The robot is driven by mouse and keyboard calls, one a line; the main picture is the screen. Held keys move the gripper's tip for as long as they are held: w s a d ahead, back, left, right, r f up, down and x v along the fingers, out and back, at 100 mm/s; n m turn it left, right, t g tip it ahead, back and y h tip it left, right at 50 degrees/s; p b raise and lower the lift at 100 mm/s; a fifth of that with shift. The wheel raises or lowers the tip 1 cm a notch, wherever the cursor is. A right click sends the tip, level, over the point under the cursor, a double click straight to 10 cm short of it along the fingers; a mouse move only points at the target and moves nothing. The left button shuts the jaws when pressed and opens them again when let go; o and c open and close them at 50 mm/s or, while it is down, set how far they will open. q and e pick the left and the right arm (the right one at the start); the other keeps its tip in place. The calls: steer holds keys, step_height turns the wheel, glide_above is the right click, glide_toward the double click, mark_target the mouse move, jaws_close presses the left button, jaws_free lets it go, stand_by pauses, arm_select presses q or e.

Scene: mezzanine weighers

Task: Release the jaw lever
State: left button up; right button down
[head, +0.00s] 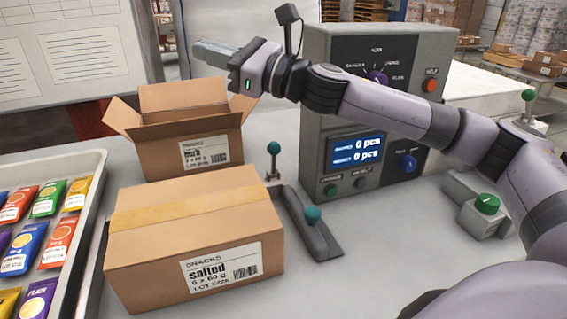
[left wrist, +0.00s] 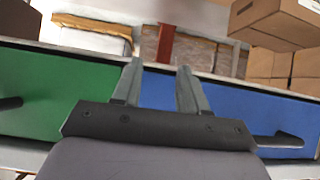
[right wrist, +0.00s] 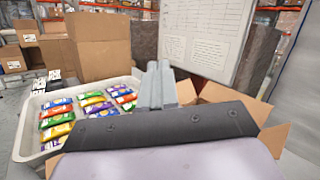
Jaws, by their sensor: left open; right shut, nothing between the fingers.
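Several levers show in the head view, and I cannot tell which one is the jaw lever. One upright lever with a teal knob (head: 273,149) stands behind the front carton. A second teal knob (head: 313,214) sits low on a long grey bar (head: 308,232). A green-knobbed lever (head: 528,96) stands at the far right. My right gripper (head: 212,52) is shut and empty, raised above the open carton, apart from these levers; its closed fingers (right wrist: 157,85) show in the right wrist view. My left gripper (left wrist: 160,76) is open and empty in the left wrist view, outside the head view.
A taped carton (head: 190,250) and an open carton (head: 190,145) stand left of the levers. A tray (head: 92,235) of snack packets is at the left. The grey weigher console (head: 318,120) has a lit display. A green button (head: 487,203) is at the right.

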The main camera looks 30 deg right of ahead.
steer(key=s+a+f+n+g+y+b, duration=0.45)
steer(key=s+a+n+g, duration=0.25)
steer(key=s+n+g, duration=0.4)
steer(key=d+f+h+b, duration=0.1)
steer(key=d+f+h, duration=0.1)
steer(key=f+h, duration=0.1)
steer(key=d+f+n+t+h+b, duration=0.1)
steer(key=d+f+h+b, duration=0.1)
steer(key=f, duration=0.3)
steer(key=s+d+f+t+h+b, duration=0.1)
steer(key=d+f+h, duration=0.3)
steer(key=h, duration=0.1)
steer(key=shift+f+b, duration=0.3)
steer(key=shift+b, duration=0.05)
steer(key=d+f+m+t+h+b, duration=0.1)
steer(key=d+m+t+h+b, duration=0.1)
steer(key=d+h, duration=0.3)
steer(key=m+h+b, duration=0.1)
steer(key=m+h, duration=0.2)
glide_toward(275, 157)
steer(key=s+f, duration=0.2)
steer(key=f, duration=0.1)
steer(key=shift+t, duration=0.3)
steer(key=w, duration=0.3)
steer(key=shift+w+d+f, duration=0.1)
steer(key=shift+w+f, duration=0.05)
steer(key=shift+w, duration=0.05)
steer(key=shift+w+d, duration=0.1)
steer(key=shift+w, duration=0.65)
steer(key=shift+p, duration=0.35)
